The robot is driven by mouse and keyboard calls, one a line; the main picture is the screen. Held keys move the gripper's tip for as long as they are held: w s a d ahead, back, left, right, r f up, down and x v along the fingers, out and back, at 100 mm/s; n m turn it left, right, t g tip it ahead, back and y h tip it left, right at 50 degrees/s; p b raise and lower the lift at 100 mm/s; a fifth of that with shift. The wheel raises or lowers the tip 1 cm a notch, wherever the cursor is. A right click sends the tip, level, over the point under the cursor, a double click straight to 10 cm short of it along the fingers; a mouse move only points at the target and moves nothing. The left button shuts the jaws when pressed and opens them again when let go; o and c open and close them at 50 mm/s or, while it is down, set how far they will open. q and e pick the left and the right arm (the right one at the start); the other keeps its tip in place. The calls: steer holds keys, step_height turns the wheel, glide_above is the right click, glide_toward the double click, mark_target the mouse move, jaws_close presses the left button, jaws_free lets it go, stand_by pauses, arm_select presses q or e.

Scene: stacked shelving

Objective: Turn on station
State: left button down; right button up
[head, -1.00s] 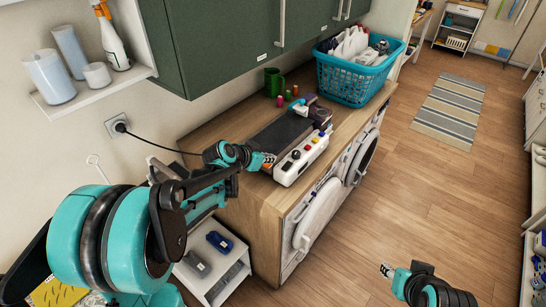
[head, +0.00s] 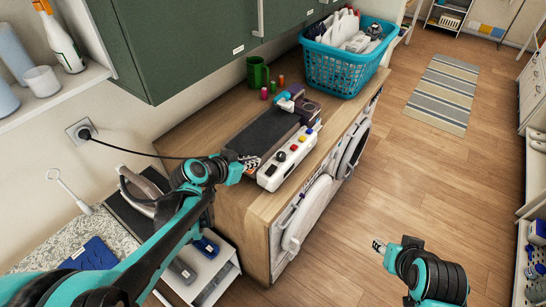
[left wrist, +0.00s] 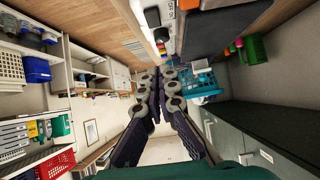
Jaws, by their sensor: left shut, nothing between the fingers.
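The station (head: 263,138) is a dark flat bed on the wooden counter, with a white control box (head: 289,158) along its front side. The box carries red, yellow and dark controls on top, and a black round part on its near end. A purple and blue unit (head: 297,103) sits at the station's far end. My left gripper (head: 250,162) is shut and empty, close to the box's near-left end; contact cannot be told. In the left wrist view the white box (left wrist: 166,14) shows at the top, beyond the fingertips. My right gripper (head: 378,246) is over the floor, away from the counter.
A black cord runs from the wall outlet (head: 81,131) toward the station, passing behind my left gripper. A green mug (head: 258,73), small spools and a teal basket (head: 346,62) stand farther back. Green cabinets (head: 185,40) overhang the counter.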

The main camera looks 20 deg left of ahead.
arm_select(q)
steer(key=b, duration=0.3)
glide_above(271, 170)
steer(key=f, duration=0.3)
steer(key=s+f, duration=0.1)
steer(key=f, duration=0.1)
steer(key=shift+a+f, duration=0.2)
steer(key=shift+f, duration=0.15)
steer(key=shift+w+d+f+b, duration=0.1)
steer(key=shift+w+f+b, duration=0.1)
steer(key=shift+f+b, duration=0.35)
steer(key=shift+w+f+b, duration=0.15)
steer(key=shift+f+b, duration=0.05)
steer(key=shift+f, duration=0.5)
steer(key=shift+w+f, duration=0.1)
steer(key=shift+f, duration=0.5)
